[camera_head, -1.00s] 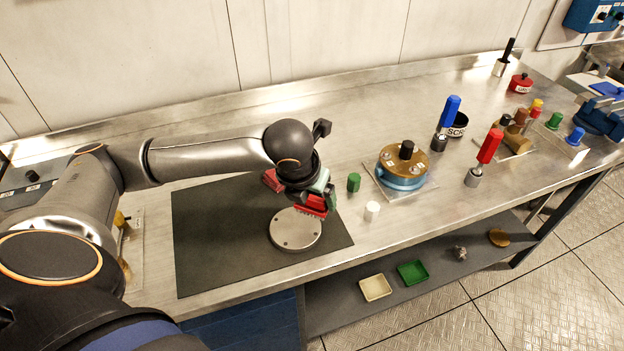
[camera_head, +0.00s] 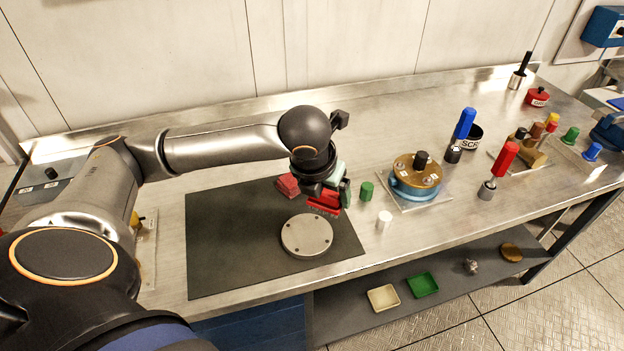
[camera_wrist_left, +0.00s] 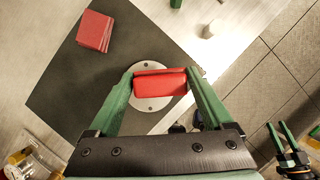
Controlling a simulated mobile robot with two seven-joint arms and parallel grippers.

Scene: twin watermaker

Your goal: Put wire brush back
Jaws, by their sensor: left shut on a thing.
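The wire brush (camera_head: 323,203) has a red body with bristles pointing down. My left gripper (camera_head: 330,188) is shut on it and holds it above the back edge of a round metal plate (camera_head: 306,237). In the left wrist view the brush (camera_wrist_left: 160,83) lies across between the two green fingers, in front of the plate (camera_wrist_left: 152,104). Its bristles are hidden there.
The plate lies on a dark mat (camera_head: 230,240). A red block (camera_head: 288,186) lies on the mat behind the plate. Right of the brush stand a green cylinder (camera_head: 367,191), a white cylinder (camera_head: 384,219) and a brass-and-blue housing (camera_head: 416,180). The mat's left part is clear.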

